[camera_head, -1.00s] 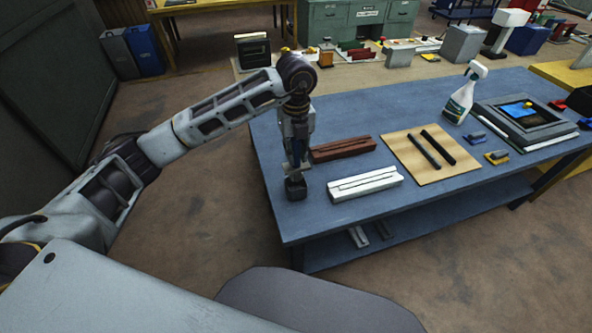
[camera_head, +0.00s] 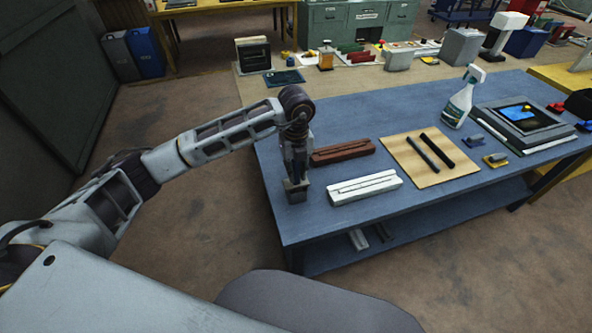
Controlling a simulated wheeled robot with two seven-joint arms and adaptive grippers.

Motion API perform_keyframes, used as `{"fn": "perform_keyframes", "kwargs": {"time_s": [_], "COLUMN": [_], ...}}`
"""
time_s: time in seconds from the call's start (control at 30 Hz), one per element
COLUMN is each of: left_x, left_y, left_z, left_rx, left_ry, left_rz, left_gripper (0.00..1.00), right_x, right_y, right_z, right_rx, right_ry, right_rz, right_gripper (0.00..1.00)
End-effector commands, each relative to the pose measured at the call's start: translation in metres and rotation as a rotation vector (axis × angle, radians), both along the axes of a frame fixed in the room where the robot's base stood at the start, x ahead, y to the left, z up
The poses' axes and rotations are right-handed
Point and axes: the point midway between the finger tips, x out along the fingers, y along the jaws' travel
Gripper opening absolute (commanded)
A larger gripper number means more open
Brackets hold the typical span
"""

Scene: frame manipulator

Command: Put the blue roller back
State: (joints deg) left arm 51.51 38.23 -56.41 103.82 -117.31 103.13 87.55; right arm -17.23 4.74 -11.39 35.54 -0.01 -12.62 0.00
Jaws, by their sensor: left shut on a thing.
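My left gripper (camera_head: 296,184) points down over the near left part of the blue table, left of the white grooved block. It is shut on a small dark grey thing (camera_head: 297,194), mostly hidden by the fingers; I cannot tell whether this is the blue roller. A small blue-grey tool (camera_head: 473,136) lies on the table in front of the framed screen. A yellow and grey-blue tool (camera_head: 496,160) lies closer to me. A red and blue tool (camera_head: 585,126) lies at the right. My right gripper is not in view.
A white grooved block (camera_head: 364,188) and a red-brown one (camera_head: 343,151) lie right of my gripper. A tan board (camera_head: 410,165) holds two dark bars. A spray bottle (camera_head: 462,100) and a framed screen (camera_head: 521,118) stand further right. The table's back left is clear.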

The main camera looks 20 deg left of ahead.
Motion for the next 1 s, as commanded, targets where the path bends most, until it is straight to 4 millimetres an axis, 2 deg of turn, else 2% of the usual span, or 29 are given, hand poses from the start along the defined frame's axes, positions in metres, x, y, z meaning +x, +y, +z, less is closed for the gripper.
{"fn": "perform_keyframes", "kwargs": {"time_s": [0.1, 0.5, 0.53, 0.7, 1.0], "left_x": [0.0002, 0.0003, 0.0002, 0.0002, 0.0002], "left_y": [-0.0002, -0.0001, -0.0001, 0.0000, 0.0000], "left_z": [-0.0059, -0.0092, -0.0096, -0.0090, -0.0088], "left_rx": [-0.001, 0.000, 0.000, 0.000, 0.000], "left_ry": [-0.001, -0.001, -0.001, -0.001, -0.001], "left_rz": [0.000, 0.000, 0.000, 0.000, 0.000], "left_gripper": [0.00, 0.00, 0.22, 0.42, 0.42], "right_x": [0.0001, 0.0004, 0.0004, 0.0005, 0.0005], "right_y": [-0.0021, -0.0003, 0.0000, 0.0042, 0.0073], "right_z": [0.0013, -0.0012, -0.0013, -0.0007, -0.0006], "right_rx": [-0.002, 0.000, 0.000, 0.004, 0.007], "right_ry": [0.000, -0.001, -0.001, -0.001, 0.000], "right_rz": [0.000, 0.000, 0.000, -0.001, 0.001], "right_gripper": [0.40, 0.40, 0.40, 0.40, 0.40]}}
